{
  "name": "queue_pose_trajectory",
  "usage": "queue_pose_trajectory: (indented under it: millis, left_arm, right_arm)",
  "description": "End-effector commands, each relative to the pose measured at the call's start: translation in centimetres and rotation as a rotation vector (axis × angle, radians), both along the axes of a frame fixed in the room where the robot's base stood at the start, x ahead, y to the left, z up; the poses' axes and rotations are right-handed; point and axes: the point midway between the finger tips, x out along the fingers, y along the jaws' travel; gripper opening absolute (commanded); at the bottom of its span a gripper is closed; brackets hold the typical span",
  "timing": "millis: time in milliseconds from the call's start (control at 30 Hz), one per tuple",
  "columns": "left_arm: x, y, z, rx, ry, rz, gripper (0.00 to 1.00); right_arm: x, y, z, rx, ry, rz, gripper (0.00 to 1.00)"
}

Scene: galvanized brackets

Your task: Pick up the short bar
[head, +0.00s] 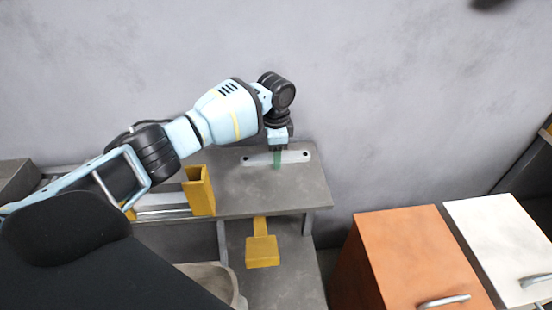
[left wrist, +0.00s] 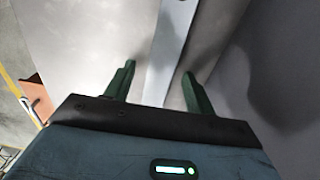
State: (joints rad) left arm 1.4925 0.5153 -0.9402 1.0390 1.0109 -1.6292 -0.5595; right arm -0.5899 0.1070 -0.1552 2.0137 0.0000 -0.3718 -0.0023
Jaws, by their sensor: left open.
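The short bar, a flat light-grey strip with a hole near its end (head: 295,156), lies on the grey bench top (head: 290,190) near the wall. My left gripper (head: 277,161) points down over the middle of the bar with its green fingers. In the left wrist view, the fingers (left wrist: 158,72) are apart and a pale strip, which looks like the bar (left wrist: 172,45), runs between them. I cannot tell whether either finger touches it. My right gripper is not in view.
A yellow upright holder (head: 199,191) stands on the bench left of the bar. A yellow part (head: 262,250) shows below the bench's front edge. An orange cabinet (head: 410,250) and a white cabinet (head: 498,235) stand to the right. The bench's right end is clear.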

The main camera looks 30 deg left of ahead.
Motion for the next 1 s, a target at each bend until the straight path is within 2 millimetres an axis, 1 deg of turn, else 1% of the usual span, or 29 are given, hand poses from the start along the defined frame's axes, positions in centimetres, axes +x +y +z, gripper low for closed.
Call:
queue_pose_trajectory:
  millis: [233, 267, 667, 1000]
  left_arm:
    - [0.03, -0.04, -0.18, -0.001, -0.002, -0.001, 0.55]
    - [0.03, -0.04, -0.17, -0.001, -0.002, -0.001, 0.53]
    - [0.02, -0.04, -0.15, 0.000, -0.001, -0.001, 0.01]
    - [0.06, -0.03, 0.22, -0.001, -0.002, -0.001, 0.00]
  right_arm:
    - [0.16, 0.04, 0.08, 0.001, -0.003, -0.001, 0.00]
    - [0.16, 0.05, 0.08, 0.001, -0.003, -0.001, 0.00]
    - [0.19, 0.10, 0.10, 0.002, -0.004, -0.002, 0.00]
    - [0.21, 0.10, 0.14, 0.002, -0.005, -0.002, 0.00]
